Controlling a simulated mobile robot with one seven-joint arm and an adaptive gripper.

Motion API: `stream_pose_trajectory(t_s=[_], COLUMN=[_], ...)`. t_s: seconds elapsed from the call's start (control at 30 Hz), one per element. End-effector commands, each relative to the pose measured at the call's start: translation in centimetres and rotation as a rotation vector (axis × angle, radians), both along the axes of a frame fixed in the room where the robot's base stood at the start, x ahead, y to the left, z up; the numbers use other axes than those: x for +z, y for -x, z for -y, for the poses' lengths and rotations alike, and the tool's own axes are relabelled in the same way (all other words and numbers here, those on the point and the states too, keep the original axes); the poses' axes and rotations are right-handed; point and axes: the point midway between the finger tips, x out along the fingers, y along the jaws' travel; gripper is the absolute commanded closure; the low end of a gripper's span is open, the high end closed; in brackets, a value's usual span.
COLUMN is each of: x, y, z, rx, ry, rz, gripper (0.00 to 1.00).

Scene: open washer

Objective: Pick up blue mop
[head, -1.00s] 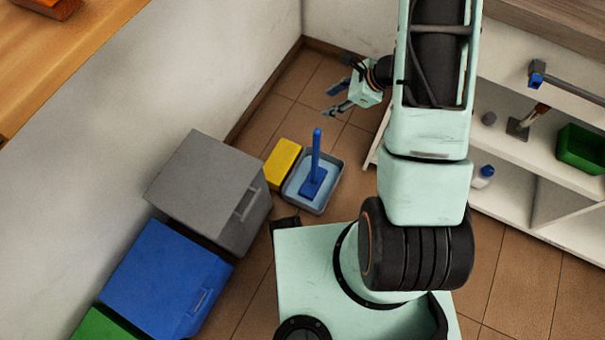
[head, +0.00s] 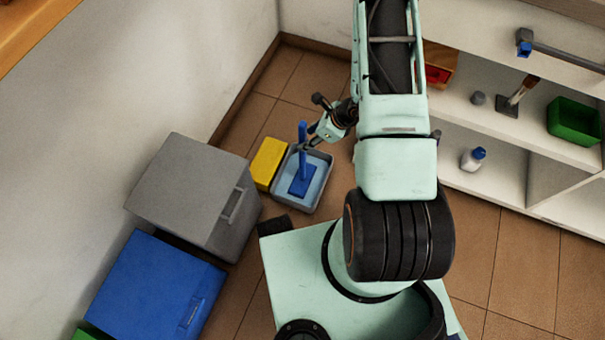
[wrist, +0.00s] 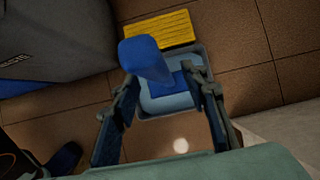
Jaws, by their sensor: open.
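The blue mop (head: 303,172) stands upright in a grey-blue bucket (head: 321,194) on the tiled floor. My gripper (head: 312,138) is open, close to the right of the upper part of the handle in the head view. In the wrist view the mop's handle (wrist: 145,58) points up toward the camera, just beyond and between the open fingertips of my gripper (wrist: 165,85). I cannot tell whether either finger touches the handle. The mop's base shows lower down inside the bucket (wrist: 205,52).
A yellow block (head: 268,162) stands left of the bucket. A grey bin (head: 185,190) and a blue bin (head: 150,290) line the left wall. White shelves (head: 500,165) stand on the right. Floor shows beyond the bucket toward the back corner.

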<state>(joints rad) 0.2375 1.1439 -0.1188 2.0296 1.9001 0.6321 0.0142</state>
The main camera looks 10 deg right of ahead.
Motion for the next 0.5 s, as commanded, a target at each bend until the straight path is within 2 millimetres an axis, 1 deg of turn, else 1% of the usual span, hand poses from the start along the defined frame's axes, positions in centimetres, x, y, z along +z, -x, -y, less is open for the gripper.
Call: stream_pose_trajectory(t_s=[0.03, 0.1, 0.23, 0.3, 0.5], x=[-1.0, -2.1, -3.6, -3.8, -3.7], y=[-0.1, -0.3, -0.9, -1.0, -1.1], z=[-0.4, -0.9, -1.6, -1.8, -1.8], rx=[0.002, 0.002, 0.003, 0.002, 0.001], ry=[-0.001, -0.001, 0.000, 0.000, 0.000], rz=[-0.001, -0.002, -0.001, 0.000, 0.000], gripper=[0.59, 0.59, 0.59, 0.59, 0.60])
